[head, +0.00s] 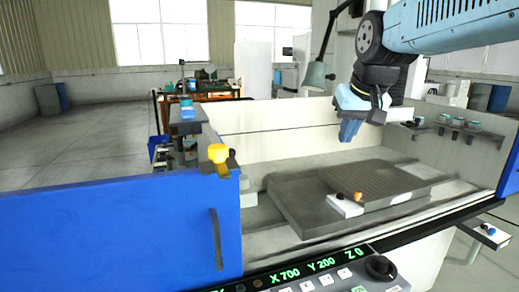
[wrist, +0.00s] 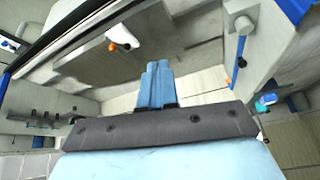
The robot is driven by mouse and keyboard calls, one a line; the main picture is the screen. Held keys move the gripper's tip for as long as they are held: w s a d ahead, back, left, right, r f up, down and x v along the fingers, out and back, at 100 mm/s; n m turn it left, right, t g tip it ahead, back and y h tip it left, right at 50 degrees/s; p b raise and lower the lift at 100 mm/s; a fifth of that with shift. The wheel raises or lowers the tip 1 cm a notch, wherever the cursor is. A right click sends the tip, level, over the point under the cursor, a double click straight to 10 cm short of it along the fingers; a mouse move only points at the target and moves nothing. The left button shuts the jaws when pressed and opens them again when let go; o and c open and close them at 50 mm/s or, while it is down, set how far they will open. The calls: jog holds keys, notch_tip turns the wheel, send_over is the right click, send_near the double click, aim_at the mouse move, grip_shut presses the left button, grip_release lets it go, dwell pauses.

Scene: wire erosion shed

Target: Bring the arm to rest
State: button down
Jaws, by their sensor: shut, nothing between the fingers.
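My gripper (head: 349,131) hangs above the far side of the machine's work area in the head view, pointing down. Its blue fingers are shut together with nothing between them. The closed fingers also show in the wrist view (wrist: 157,84). My blue arm comes in from the upper right of the head view. The gripper is apart from the grey plate (head: 290,208) below it and touches nothing that I can see.
A white block (head: 344,206) with an orange knob sits at the plate's front. A control panel (head: 320,277) runs along the front. A lamp (head: 315,75) stands behind. Shelf items (head: 458,122) are at right.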

jog(key=s+d+f, duration=0.4)
jog(key=s+f, duration=0.5)
jog(key=s, duration=0.4)
jog(key=shift+s+d+m+h, duration=0.2)
jog(key=shift+m+h, duration=0.1)
jog(key=shift+h, duration=0.1)
jog(key=shift+f, duration=0.1)
